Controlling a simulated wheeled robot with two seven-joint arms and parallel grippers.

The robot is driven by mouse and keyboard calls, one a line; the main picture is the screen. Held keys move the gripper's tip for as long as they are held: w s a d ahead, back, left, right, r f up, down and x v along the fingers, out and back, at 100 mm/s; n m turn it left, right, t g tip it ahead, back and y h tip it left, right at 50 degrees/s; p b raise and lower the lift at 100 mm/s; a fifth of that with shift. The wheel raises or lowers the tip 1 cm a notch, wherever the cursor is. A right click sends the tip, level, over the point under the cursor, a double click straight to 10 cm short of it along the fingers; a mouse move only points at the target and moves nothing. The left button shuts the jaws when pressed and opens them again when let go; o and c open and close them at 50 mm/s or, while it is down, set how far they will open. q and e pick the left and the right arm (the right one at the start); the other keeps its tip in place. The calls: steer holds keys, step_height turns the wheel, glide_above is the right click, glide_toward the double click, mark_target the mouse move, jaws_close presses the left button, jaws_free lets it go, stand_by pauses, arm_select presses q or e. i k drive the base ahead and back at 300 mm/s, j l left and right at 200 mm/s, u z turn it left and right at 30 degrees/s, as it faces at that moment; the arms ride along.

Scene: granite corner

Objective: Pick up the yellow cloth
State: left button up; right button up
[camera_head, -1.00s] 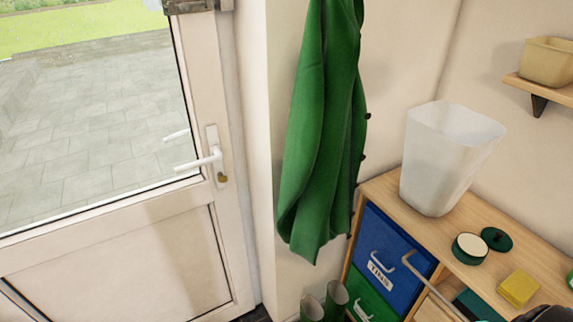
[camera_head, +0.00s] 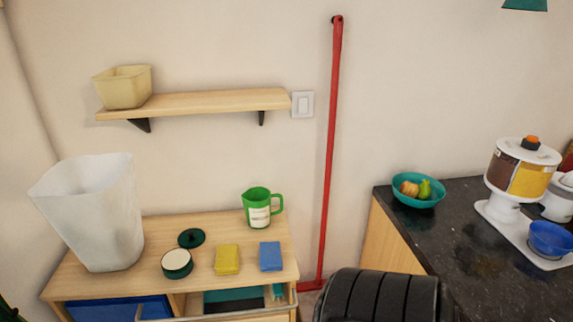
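The yellow cloth (camera_head: 228,259) appears as a small yellow folded block lying flat on the wooden cabinet top (camera_head: 150,290), near its front edge. A blue block (camera_head: 270,256) of similar size lies just to its right, with a small gap. A round green tin (camera_head: 177,263) with a pale top stands to its left. Nothing covers the yellow cloth. Neither of my grippers shows in this view.
A white bin (camera_head: 92,212) stands at the cabinet's left, a green jug (camera_head: 260,207) at its back right. A red pole (camera_head: 330,150) leans on the wall. A dark counter (camera_head: 460,235) is at right. A black ribbed shape (camera_head: 380,296) fills the bottom middle.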

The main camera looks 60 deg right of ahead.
mark_target(227, 256)
steer(key=z, duration=1.55)
